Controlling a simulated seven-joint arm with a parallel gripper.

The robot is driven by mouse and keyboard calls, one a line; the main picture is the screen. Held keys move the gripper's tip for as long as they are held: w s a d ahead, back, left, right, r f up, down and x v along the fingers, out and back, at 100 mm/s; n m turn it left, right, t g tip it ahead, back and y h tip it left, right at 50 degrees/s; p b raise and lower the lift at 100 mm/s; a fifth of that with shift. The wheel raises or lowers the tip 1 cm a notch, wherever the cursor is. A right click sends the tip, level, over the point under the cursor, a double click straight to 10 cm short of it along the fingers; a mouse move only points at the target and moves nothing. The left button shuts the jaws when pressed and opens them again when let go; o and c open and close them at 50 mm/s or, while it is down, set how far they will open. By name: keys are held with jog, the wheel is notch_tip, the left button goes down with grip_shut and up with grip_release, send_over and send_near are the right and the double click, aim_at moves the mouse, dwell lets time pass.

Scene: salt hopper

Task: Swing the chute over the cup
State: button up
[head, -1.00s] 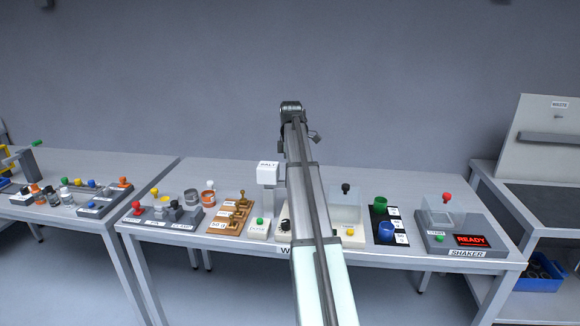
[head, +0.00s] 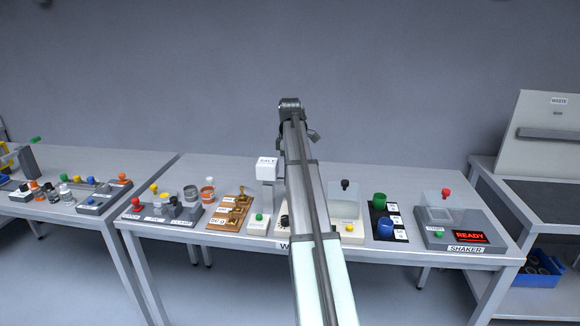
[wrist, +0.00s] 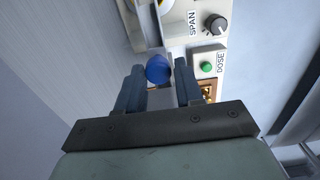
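The white salt hopper (head: 267,170) stands at the back of the middle table on a grey post, partly behind my arm in the head view. In the wrist view a round blue knob (wrist: 157,69) lies between or just beyond my fingertips; I cannot tell its exact depth. My gripper (wrist: 158,76) is open, with a finger on each side of the knob and a gap to the right finger. A pale grey part shows below the knob between the fingers. I cannot make out the chute or the cup clearly.
A panel with a green DOSE button (wrist: 206,67) and a black SPAN dial (wrist: 216,24) lies right of the fingers in the wrist view. In the head view, brass weights (head: 237,208) stand left of my arm, and a glass-shielded balance (head: 346,208) and shaker (head: 455,225) stand right.

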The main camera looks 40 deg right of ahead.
jog(key=o, duration=0.4)
jog(key=shift+c, duration=0.2)
notch_tip(320, 180, up, 12)
dwell(0.4)
jog(key=shift+w, duration=0.1)
dwell(0.4)
